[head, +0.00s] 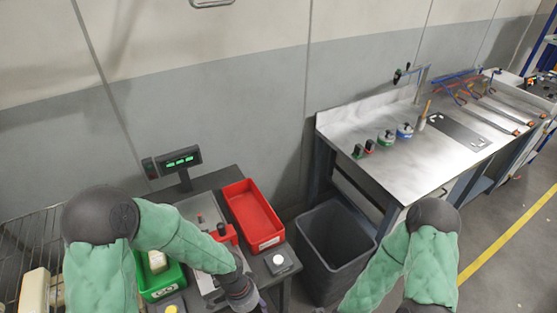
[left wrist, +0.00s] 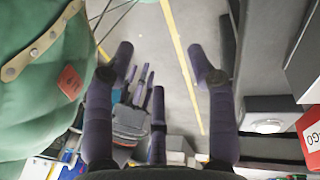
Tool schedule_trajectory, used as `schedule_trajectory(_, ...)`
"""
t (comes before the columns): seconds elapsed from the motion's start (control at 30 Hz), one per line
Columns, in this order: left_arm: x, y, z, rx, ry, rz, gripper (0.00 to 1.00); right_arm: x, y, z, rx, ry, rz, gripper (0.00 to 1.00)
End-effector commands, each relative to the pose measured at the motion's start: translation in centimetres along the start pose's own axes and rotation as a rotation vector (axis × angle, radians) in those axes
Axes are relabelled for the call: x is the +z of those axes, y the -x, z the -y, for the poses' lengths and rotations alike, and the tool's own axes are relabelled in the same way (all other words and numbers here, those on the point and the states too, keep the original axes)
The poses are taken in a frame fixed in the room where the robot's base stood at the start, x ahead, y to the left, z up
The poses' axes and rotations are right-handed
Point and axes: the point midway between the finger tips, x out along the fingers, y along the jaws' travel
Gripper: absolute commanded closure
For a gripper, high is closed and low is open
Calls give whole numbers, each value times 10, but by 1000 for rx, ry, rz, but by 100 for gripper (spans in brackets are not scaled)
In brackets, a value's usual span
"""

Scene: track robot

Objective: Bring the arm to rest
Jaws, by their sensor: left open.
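My left arm (head: 170,225), in a green padded cover, reaches over the small table from the left in the head view. Its wrist points down to the bottom edge, and the fingers are mostly cut off there. In the left wrist view my left gripper (left wrist: 161,52) is open, with its dark purple fingers wide apart and nothing between the tips. The floor with a yellow line shows beyond them. My right arm (head: 405,260) is bent at the lower right of the head view. Its gripper is out of frame.
The small table carries an empty red bin (head: 252,212), a green bin (head: 163,287) with a cream-coloured item, a display (head: 180,161) and a box with a white button (head: 282,262). A grey waste bin (head: 337,245) stands beside it. A metal workbench (head: 380,118) holds tools.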

Motion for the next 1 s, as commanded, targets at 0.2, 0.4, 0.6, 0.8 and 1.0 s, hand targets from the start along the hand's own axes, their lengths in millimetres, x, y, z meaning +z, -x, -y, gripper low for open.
schedule_trajectory(0.2,16,-73,3,79,480,-120,44,0,-10,-4,0,0,0,60)
schedule_trajectory(0.4,36,-118,10,87,863,-189,44,-1,-16,-6,0,0,0,60)
schedule_trajectory(0.6,51,-138,16,71,1062,-218,44,-1,-18,-6,0,0,0,60)
schedule_trajectory(0.8,54,-141,16,66,1093,-224,44,-1,-18,-6,0,0,0,60)
schedule_trajectory(1.0,53,-140,16,66,1090,-224,44,-1,-18,-6,0,0,0,60)
